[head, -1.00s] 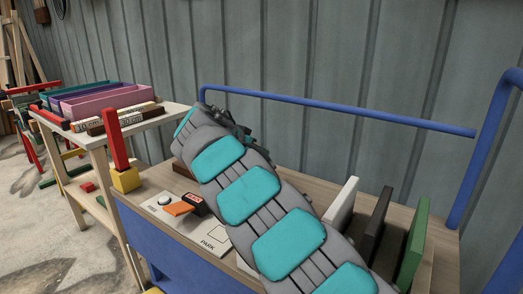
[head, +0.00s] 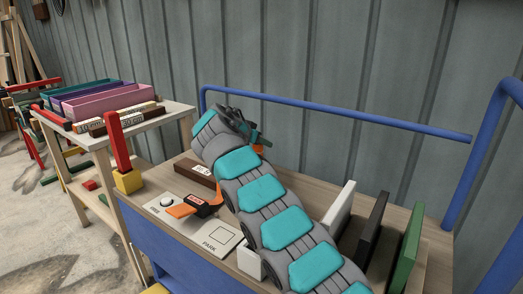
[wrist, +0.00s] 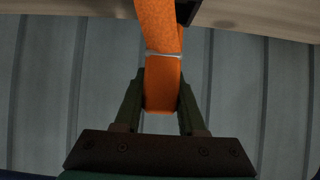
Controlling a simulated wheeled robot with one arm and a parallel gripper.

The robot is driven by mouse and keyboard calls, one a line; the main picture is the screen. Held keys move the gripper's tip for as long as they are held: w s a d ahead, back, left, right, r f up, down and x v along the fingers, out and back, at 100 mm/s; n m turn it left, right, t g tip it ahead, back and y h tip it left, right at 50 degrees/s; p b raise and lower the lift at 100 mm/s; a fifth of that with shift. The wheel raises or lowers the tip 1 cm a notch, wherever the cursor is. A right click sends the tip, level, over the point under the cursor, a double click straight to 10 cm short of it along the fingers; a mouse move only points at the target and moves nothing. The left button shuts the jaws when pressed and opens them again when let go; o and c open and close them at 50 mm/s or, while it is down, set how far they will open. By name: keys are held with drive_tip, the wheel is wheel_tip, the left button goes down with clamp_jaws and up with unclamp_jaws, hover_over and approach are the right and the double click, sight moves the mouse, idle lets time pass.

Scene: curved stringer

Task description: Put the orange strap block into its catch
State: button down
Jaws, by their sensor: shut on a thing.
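My gripper (head: 250,139) is at the end of my arm, above the far side of the cart top. In the wrist view its two dark green fingers (wrist: 161,108) are shut on an orange strap block (wrist: 163,85), which has a thin pale band across it. Its upper end runs out of the top of that view beside a black part. In the head view only a small orange bit (head: 259,149) shows beside the gripper.
The white panel (head: 222,236) is marked PARK. A brown block (head: 197,174) with a white label lies behind it. White, black and green upright boards (head: 410,245) stand at the right. A blue rail (head: 330,113) runs behind. A side table (head: 150,122) with trays stands left.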

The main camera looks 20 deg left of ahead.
sight(261, 151)
drive_tip(key=shift+f, duration=1.65)
drive_tip(key=shift+f, duration=0.1)
drive_tip(key=shift+f+b, duration=0.15)
drive_tip(key=shift+b, duration=0.2)
drive_tip(key=shift+c, duration=2.4)
unclamp_jaws()
drive_tip(key=shift+s+r+p, duration=0.1)
drive_tip(key=shift+r+p, duration=0.25)
drive_tip(key=b+v, duration=0.1)
drive_tip(key=v, duration=1.1)
drive_tip(key=shift+f, duration=0.1)
